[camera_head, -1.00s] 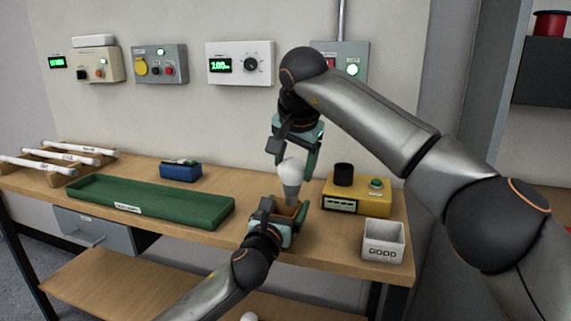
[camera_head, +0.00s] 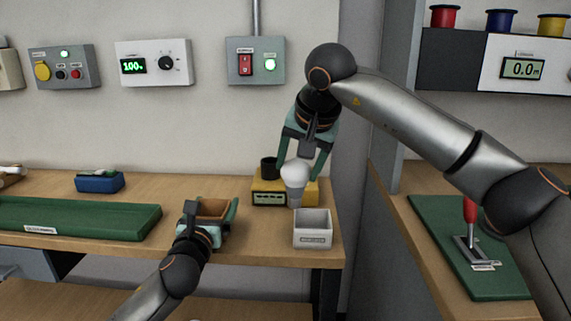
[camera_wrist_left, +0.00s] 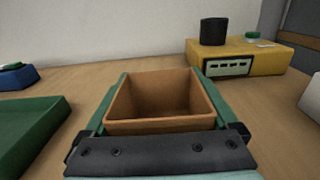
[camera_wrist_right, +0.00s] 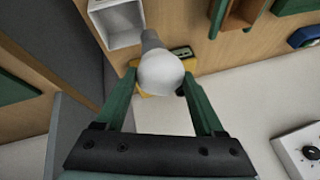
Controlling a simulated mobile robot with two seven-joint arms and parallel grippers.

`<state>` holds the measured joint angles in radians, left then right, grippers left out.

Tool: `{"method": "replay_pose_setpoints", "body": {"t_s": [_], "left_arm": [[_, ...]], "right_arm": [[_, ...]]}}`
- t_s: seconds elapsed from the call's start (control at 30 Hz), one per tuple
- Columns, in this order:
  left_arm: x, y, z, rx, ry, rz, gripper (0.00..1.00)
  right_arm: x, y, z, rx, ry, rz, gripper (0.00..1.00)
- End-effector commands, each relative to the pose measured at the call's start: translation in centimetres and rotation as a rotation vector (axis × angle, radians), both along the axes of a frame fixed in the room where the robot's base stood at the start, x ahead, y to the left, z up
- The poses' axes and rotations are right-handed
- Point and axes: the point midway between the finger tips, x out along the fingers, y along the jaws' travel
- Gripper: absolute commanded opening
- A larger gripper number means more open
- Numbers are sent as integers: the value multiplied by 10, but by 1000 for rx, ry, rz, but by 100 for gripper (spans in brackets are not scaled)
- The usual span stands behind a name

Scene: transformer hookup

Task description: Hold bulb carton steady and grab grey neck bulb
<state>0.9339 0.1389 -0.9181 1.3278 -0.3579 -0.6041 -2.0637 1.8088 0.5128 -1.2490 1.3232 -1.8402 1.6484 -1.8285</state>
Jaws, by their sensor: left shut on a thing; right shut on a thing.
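The bulb (camera_head: 295,173) has a white globe and a grey neck pointing down. My right gripper (camera_head: 299,166) is shut on its globe and holds it in the air, in front of the yellow tester and near the white bin in the head view. The right wrist view shows the globe (camera_wrist_right: 160,72) between the fingers. The brown bulb carton (camera_head: 214,207) stands upright on the bench. My left gripper (camera_head: 210,224) is shut on it, one finger along each side. In the left wrist view the carton (camera_wrist_left: 160,122) looks empty inside.
A yellow tester (camera_head: 268,199) with a black socket stands behind the carton to the right. A white bin (camera_head: 312,236) stands at the bench's right end. A green tray (camera_head: 90,222) lies left of the carton. A side bench with a green mat (camera_head: 430,215) is at right.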

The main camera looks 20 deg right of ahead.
Motion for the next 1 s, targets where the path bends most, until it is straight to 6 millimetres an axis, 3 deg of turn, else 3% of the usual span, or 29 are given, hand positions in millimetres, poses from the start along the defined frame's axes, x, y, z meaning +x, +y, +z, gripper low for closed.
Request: {"method": "replay_pose_setpoints", "body": {"t_s": [0.23,0.27,0.3,0.67,1.0], "left_arm": [[0,0,0,0,1,0,39],[0,0,0,0,1,0,95],[0,0,0,0,1,0,100],[-4,1,0,0,-1,-1,100],[-43,15,-1,1,0,0,100]], "right_arm": [[0,0,0,1,-1,0,13],[0,0,0,1,-1,0,13],[0,0,0,1,-1,0,13],[0,0,0,0,-1,0,13],[0,0,1,0,-1,0,13]]}}
